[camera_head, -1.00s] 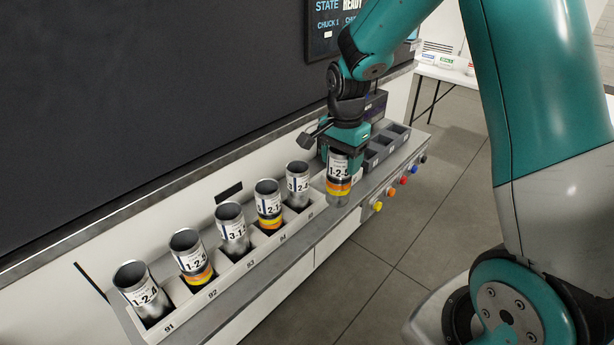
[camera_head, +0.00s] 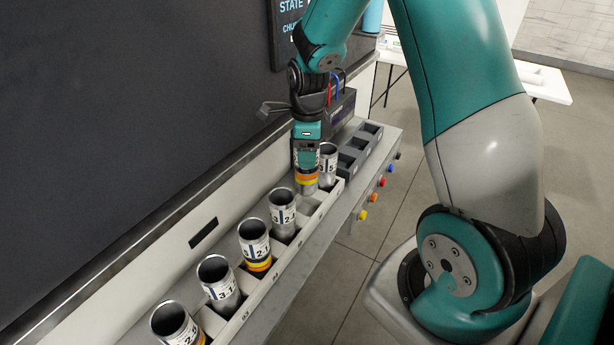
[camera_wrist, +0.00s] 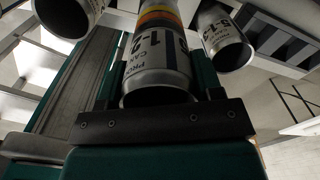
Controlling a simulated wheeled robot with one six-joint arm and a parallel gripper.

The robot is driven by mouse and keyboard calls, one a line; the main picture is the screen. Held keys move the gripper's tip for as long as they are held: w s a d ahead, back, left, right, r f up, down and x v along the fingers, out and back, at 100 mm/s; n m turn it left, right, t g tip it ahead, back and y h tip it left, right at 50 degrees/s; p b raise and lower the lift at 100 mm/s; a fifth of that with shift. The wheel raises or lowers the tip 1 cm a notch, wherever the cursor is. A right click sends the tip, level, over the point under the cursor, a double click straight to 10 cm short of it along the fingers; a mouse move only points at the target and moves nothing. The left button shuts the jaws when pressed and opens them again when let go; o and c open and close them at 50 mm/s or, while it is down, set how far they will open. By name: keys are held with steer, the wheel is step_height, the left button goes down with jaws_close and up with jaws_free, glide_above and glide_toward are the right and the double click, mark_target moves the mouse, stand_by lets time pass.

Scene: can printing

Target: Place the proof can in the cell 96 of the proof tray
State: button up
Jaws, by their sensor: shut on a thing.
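My gripper (camera_head: 306,160) is shut on the proof can (camera_head: 306,182), a silver can with yellow and orange bands. The can is upright, low over the far part of the proof tray (camera_head: 246,318), between a standing can (camera_head: 283,208) and another (camera_head: 328,158) beyond it. Whether its lower end is inside a cell or just above one, I cannot tell. The cell numbers there are not readable.
More cans stand in nearer cells: one (camera_head: 255,243), one (camera_head: 217,282) and one (camera_head: 172,322). Empty dark bins (camera_head: 352,156) lie past the tray. Coloured buttons (camera_head: 373,196) line the bench front. A dark panel rises behind the tray.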

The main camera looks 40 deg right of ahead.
mark_target(308, 180)
step_height(308, 180, down, 9)
steer(key=shift+r+p, duration=0.2)
steer(key=shift+p, duration=0.55)
steer(key=shift+f, duration=0.1)
steer(key=o, duration=0.9)
step_height(308, 180, up, 12)
steer(key=b, duration=0.3)
steer(key=shift+s+a, duration=0.1)
steer(key=s+a+r+n+y, duration=0.1)
steer(key=s+a+r+n, duration=0.3)
steer(key=a+n, duration=0.35)
steer(key=s+a+r+n+y, duration=0.1)
steer(key=s+a+r+n, duration=0.3)
steer(key=a+n, duration=0.4)
steer(key=s+a+r+n, duration=0.1)
steer(key=s+a+n, duration=0.1)
steer(key=s+n, duration=0.2)
steer(key=s+a+r+n+y, duration=0.1)
steer(key=s+a+n, duration=0.1)
steer(key=s+n, duration=0.3)
steer(key=s+a+r+n+y, duration=0.1)
steer(key=s+a+n, duration=0.2)
steer(key=n, duration=0.6)
steer(key=shift+s+r, duration=0.2)
steer(key=shift+s, duration=0.3)
steer(key=shift+s+r, duration=0.2)
steer(key=shift+s, duration=0.25)
